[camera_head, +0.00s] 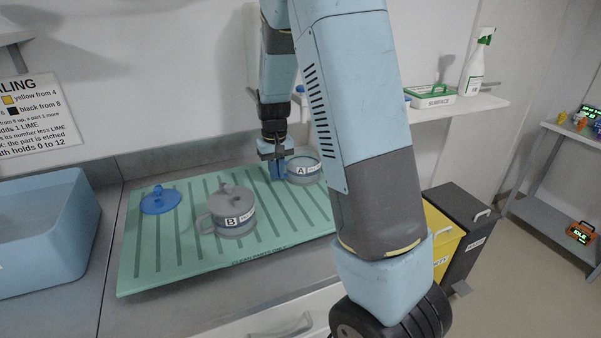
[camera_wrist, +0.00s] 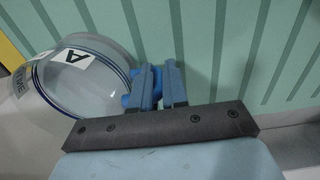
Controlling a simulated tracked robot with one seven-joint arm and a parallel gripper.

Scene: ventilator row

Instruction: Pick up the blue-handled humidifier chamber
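The chamber marked A (camera_head: 304,170) is a clear, round vessel with a white label and a blue rim line. It sits at the right of the green mat, partly hidden behind my arm. It also shows in the wrist view (camera_wrist: 88,82), where its bright blue handle (camera_wrist: 157,80) stands at its right side. My gripper (camera_head: 277,170) points down beside the chamber. In the wrist view its two blue fingers (camera_wrist: 159,88) are either side of the handle, which fills the narrow gap between them. The chamber's base appears to rest on the mat.
A grey-handled chamber marked B (camera_head: 232,212) and a blue lid-like part (camera_head: 160,200) are on the green mat (camera_head: 150,270). A blue basin (camera_head: 45,235) stands left. Yellow (camera_head: 440,240) and dark bins (camera_head: 470,235) stand right.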

